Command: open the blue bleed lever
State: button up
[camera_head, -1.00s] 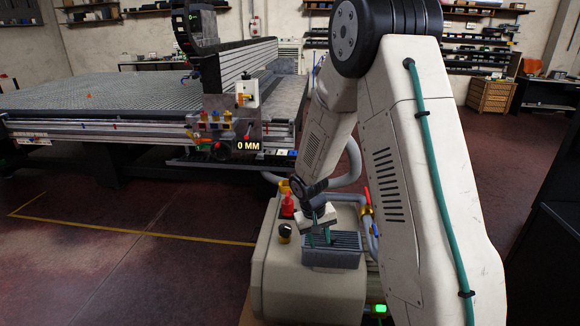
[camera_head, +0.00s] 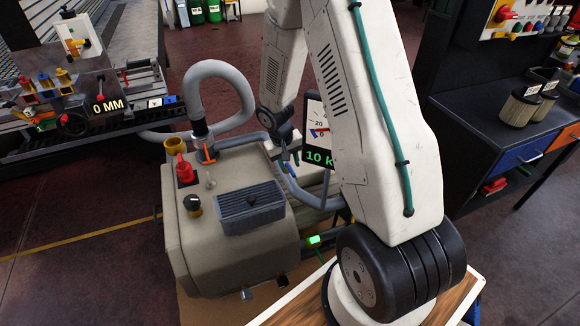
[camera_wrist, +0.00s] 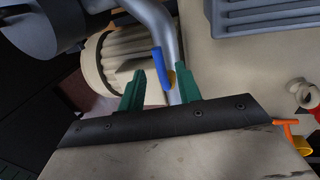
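The blue bleed lever (camera_wrist: 158,68) shows in the wrist view as a short blue handle beside a grey pipe, with a yellow brass-coloured part (camera_wrist: 171,78) at its base. My gripper (camera_wrist: 160,88) is open, with two green fingers. In that picture the lever lies between the fingers, with gaps on both sides; I cannot tell whether it is within their depth. In the head view my gripper (camera_head: 287,154) is small, behind the beige pump, and a bit of blue (camera_head: 287,168) shows just below it. The lever's pivot is hard to make out.
The beige pump (camera_head: 235,165) carries a grey ribbed vent (camera_head: 250,206), a red fitting (camera_head: 184,170) and an orange handle (camera_head: 206,150). A thick grey hose (camera_head: 243,95) arches behind. A workbench (camera_head: 500,130) stands at right.

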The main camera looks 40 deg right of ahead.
jog(key=shift+d+f, duration=0.25)
jog(key=shift+f, duration=0.8)
grip_shut()
jog(key=shift+a, duration=0.1)
jog(key=shift+w+a+m+g+y, duration=0.3)
jog(key=shift+w+a+m, duration=0.35)
jog(key=shift+m, duration=1.7)
jog(key=shift+w+a+m+g+y, duration=0.3)
jog(key=shift+w+m, duration=0.6)
jog(key=shift+m, duration=1.5)
jog(key=shift+w+a+m+g+y, duration=0.2)
jog(key=shift+w+a+m+y, duration=0.45)
jog(key=shift+m, duration=1.7)
jog(key=shift+w+d, duration=0.1)
jog(key=shift+w, duration=0.1)
